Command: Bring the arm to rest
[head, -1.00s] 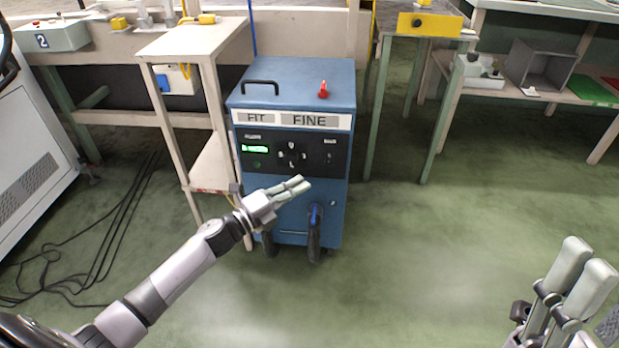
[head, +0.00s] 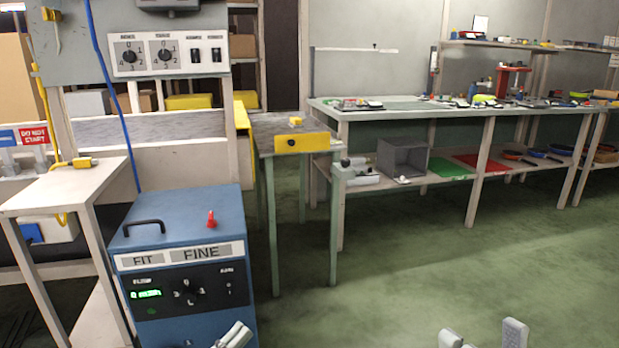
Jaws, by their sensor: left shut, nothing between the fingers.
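My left gripper (head: 236,336) shows at the bottom edge, left of the middle. Its pale fingertips are together with nothing between them. They are in front of the lower right of the blue machine (head: 190,215) in this view; I cannot tell how far apart they are. The rest of the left arm is out of the picture. My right gripper (head: 483,335) shows only its fingertips at the bottom edge, right of the middle. The tips stand apart with floor visible between them, and I see nothing held there.
The blue machine has a black handle (head: 143,224) and a red knob (head: 211,218). A pale stand (head: 75,185) is left of it. A small table with a yellow box (head: 301,142) stands behind. A long workbench (head: 440,112) runs along the back right. The green floor (head: 400,270) at right is open.

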